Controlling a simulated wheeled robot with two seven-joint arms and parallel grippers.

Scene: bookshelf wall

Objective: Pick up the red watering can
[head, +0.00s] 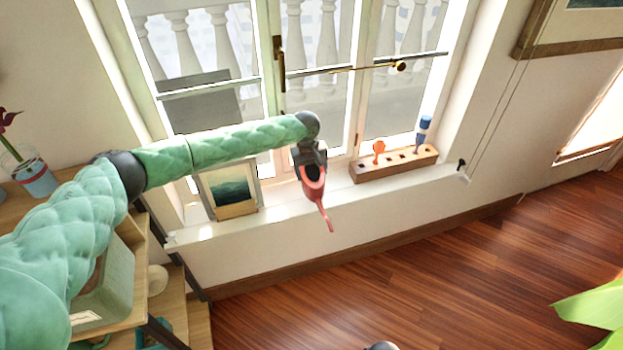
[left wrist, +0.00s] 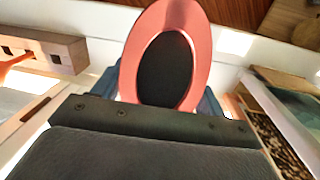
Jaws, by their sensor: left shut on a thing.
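The red watering can (head: 314,186) hangs from my left gripper (head: 311,164) in front of the window sill, with its thin spout pointing down. My left gripper is shut on it. In the left wrist view the can's red oval rim (left wrist: 192,30) with its dark opening fills the upper middle, just beyond the gripper (left wrist: 150,100). The part of the can between the fingers is hidden. In the head view the can appears clear of the sill, over or near its front edge.
A wooden block with holes (head: 395,164) stands on the sill, holding an orange item (head: 378,148) and a blue item (head: 424,128). A framed picture (head: 230,192) leans at the sill's left. A wooden shelf with a flower vase (head: 36,178) is at left. The wooden floor (head: 400,270) is open.

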